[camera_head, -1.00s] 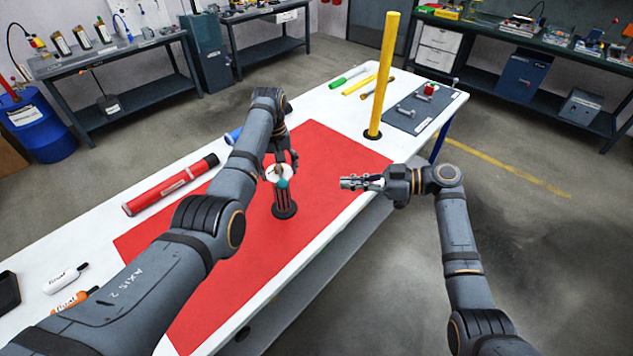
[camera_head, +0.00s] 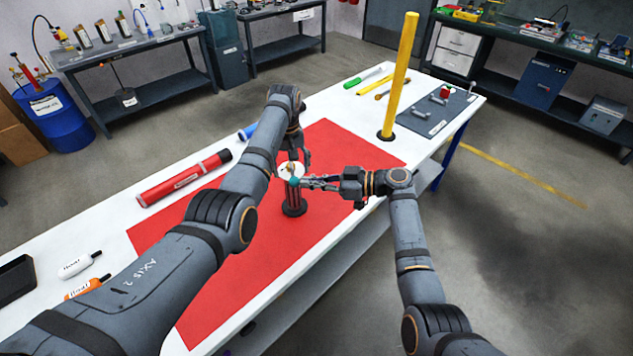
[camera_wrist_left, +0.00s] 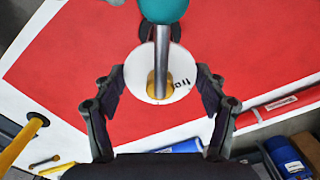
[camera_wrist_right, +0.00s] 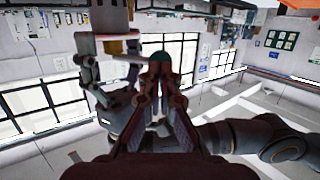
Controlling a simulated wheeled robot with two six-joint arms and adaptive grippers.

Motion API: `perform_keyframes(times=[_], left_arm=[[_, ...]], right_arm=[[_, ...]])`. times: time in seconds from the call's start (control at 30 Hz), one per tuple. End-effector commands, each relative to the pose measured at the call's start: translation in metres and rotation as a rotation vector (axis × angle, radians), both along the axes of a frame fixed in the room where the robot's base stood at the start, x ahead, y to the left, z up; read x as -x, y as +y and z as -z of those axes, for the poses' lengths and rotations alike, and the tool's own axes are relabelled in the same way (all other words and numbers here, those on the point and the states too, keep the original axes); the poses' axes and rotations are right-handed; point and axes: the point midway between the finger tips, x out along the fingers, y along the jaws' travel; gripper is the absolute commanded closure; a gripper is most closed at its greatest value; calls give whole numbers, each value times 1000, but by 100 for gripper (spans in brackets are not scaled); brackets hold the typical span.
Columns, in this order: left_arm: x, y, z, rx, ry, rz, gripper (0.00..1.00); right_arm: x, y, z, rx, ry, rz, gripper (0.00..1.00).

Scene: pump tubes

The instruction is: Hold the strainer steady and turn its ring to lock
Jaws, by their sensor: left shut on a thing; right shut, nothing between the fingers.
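The strainer (camera_head: 293,197) stands upright on a dark round foot on the red mat (camera_head: 225,270). Its white round top (camera_wrist_left: 143,82) has a metal rod across it ending in a teal knob (camera_wrist_left: 163,8). My left gripper (camera_head: 294,163) comes from above and is shut on the strainer's top, with a finger on either side in the left wrist view. My right gripper (camera_head: 306,183) is shut and empty, its fingertips close beside the teal knob. In the right wrist view the knob (camera_wrist_right: 161,58) shows just behind the tips; contact cannot be told.
A yellow post (camera_head: 398,80) stands at the table's far right, beside a grey mat (camera_head: 440,112) with small parts. A red tube (camera_head: 184,178) lies along the left side. White and orange bottles lie at front left. The red mat around the strainer is clear.

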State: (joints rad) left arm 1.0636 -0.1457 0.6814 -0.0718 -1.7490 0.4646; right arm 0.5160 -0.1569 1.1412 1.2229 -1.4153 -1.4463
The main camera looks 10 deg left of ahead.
Motion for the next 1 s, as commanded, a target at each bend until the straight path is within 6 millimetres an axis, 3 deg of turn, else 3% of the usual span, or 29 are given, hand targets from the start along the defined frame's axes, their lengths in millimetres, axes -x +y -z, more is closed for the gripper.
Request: perform_keyframes(times=[0.17, 0.33, 0.67, 0.77, 1.0], left_arm=[[0, 0, 0, 0, -1, 0, 79], [0, 0, 0, 1, 0, 0, 79], [0, -4, 0, 7, -1, 1, 79], [0, -4, 0, 7, -1, 1, 79], [0, -1, 0, 3, 0, 0, 79]], right_arm=[[0, 1, 0, -1, 0, 0, 100], [4, 14, 1, -2, 0, 0, 100], [5, 11, 1, -2, 2, -2, 100], [6, -2, -1, 0, 1, 0, 100], [14, -65, -12, 6, -3, 4, 100]])
